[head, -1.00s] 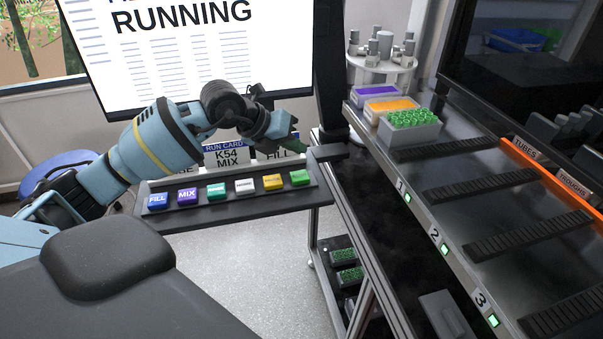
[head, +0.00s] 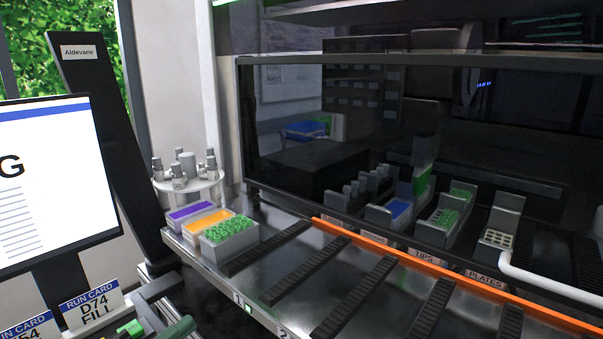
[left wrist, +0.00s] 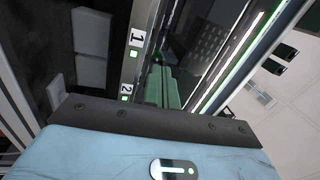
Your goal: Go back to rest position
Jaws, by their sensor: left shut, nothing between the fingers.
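My left gripper (head: 178,328) shows only as a dark green fingertip part at the bottom edge of the head view, beside the button panel. In the left wrist view its green fingers (left wrist: 164,88) are together with nothing between them. A green button (head: 130,327) of the panel shows just left of the fingertips; I cannot tell whether they touch anything. Most of my left arm is below the head view. My right gripper is in neither view.
A monitor (head: 50,180) and run cards (head: 92,303) stand at left. The deck holds a green-topped rack (head: 229,240), an orange-topped box (head: 207,221) and a purple-topped box (head: 190,211). A pipette carousel (head: 187,183) stands behind. An orange rail (head: 460,278) edges the dark-windowed machine.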

